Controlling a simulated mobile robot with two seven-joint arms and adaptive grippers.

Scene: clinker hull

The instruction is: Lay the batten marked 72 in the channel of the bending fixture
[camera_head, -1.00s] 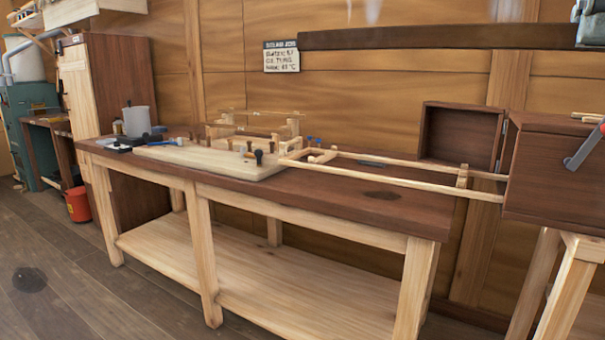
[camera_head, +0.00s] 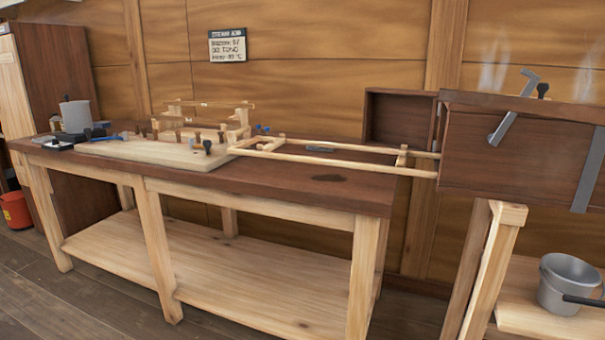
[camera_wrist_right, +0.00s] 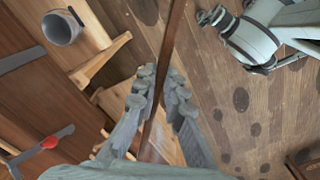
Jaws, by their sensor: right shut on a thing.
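In the right wrist view my right gripper (camera_wrist_right: 159,97) is shut on a long, thin dark brown batten (camera_wrist_right: 174,40), which runs between its fingers, above the floor. No number can be read on it. The batten and gripper are out of the head view. The bending fixture appears to be the pale board (camera_head: 158,152) with several pegs on the workbench. Its channel cannot be made out clearly at this distance.
The dark-topped workbench (camera_head: 300,190) has bare room at its right end. Pale rails (camera_head: 340,163) run from the fixture to a steaming dark box (camera_head: 540,150) with its door (camera_head: 398,118) open. A metal pot (camera_head: 568,283) stands on a low shelf. A grey pot (camera_head: 76,116) stands at the bench's left.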

